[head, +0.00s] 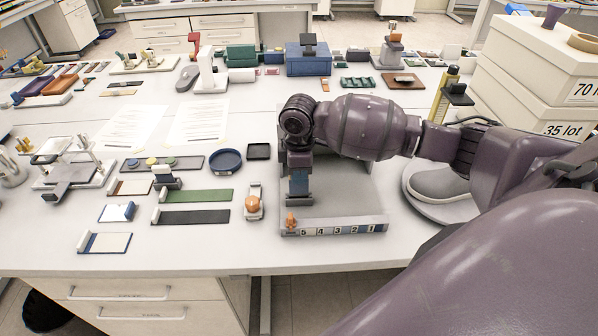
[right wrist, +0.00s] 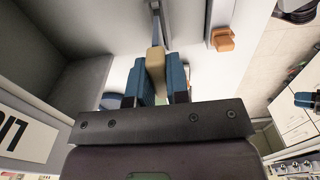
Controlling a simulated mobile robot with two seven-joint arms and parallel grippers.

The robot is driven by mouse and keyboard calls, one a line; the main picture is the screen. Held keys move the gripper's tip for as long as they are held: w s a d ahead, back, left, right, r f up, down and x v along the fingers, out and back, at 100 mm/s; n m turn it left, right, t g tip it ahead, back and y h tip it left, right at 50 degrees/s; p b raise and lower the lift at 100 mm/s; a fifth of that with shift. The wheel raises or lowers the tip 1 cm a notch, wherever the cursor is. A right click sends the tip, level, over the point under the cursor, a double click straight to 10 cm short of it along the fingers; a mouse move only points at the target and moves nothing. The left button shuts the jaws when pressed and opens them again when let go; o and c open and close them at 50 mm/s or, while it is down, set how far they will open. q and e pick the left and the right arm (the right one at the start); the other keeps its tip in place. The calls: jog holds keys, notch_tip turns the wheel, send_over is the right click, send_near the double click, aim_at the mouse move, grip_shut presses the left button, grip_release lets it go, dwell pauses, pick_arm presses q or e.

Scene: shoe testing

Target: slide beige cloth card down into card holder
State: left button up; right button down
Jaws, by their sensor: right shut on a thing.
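My right gripper (head: 298,200) points down over the left part of a grey stand (head: 352,200) with a numbered front strip. In the right wrist view its blue fingers (right wrist: 156,82) are shut on a beige piece (right wrist: 156,62), which appears to be the beige cloth card. The card is hidden behind the fingers in the head view. A thin grey bar (right wrist: 155,15) lies just beyond the card's end; I cannot tell whether they touch. I cannot tell for certain which part is the card holder.
A small orange-topped stand (head: 253,204) is just left of the grey stand, with green and black strips (head: 196,196) farther left. A grey shoe (head: 437,184) on a round base is to the right. White boxes (head: 535,90) stand at the far right. The front table strip is clear.

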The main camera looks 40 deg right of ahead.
aim_at(299, 193)
jog(key=shift+f, duration=1.65)
jog(key=c, duration=1)
grip_release()
notch_tip(299, 193, up, 10)
jog(key=shift+f+b, duration=0.25)
jog(key=shift+b, duration=0.05)
jog(key=shift+r, duration=0.7)
jog(key=shift+s+f, duration=0.1)
